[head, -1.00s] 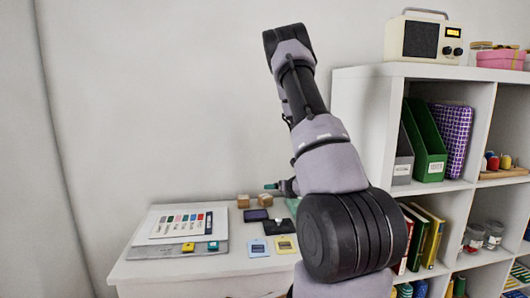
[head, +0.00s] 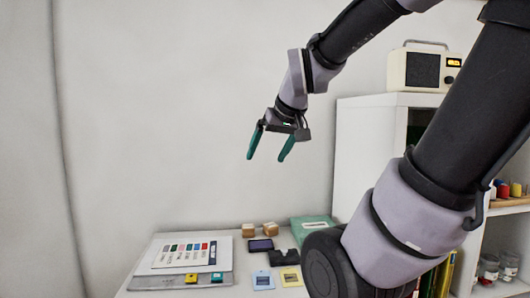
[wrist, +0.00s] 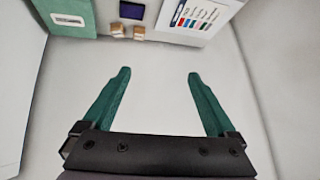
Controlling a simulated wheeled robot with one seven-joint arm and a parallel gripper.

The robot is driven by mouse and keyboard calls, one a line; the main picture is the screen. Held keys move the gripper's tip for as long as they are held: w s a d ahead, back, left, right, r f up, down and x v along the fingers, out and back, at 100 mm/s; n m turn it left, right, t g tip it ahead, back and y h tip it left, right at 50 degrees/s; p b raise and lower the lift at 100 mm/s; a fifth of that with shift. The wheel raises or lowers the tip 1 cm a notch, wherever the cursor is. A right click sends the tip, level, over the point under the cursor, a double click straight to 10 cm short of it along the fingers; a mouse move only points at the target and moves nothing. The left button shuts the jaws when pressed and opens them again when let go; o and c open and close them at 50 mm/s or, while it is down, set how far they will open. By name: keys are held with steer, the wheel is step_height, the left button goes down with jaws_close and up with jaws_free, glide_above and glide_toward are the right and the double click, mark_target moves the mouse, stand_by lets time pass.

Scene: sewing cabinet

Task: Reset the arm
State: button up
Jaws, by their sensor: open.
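My gripper (head: 268,156) has two green fingers, spread apart with nothing between them. In the head view it hangs in the air in front of the wall, well above the white cabinet top, fingers pointing down and a little left. In the wrist view the same gripper (wrist: 151,75) shows its open fingers against bare wall, with the things on the cabinet top upside down at the upper edge. My arm reaches across the right side of the head view and hides part of the shelf.
A grey board with a colour chart (head: 185,253), two small wooden blocks (head: 270,229), a dark purple block (head: 261,245), a blue card (head: 263,281), a yellow card (head: 291,277) and a green folder (head: 313,225) lie below. A radio (head: 425,68) stands on the shelf (head: 350,150).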

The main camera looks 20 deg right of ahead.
steer(key=s+a+r+m+y, duration=0.1)
steer(key=s+a+m, duration=0.2)
steer(key=s, duration=0.2)
steer(key=shift+s+a+g, duration=0.2)
steer(key=shift+s+g, duration=0.15)
steer(key=shift+g, duration=0.05)
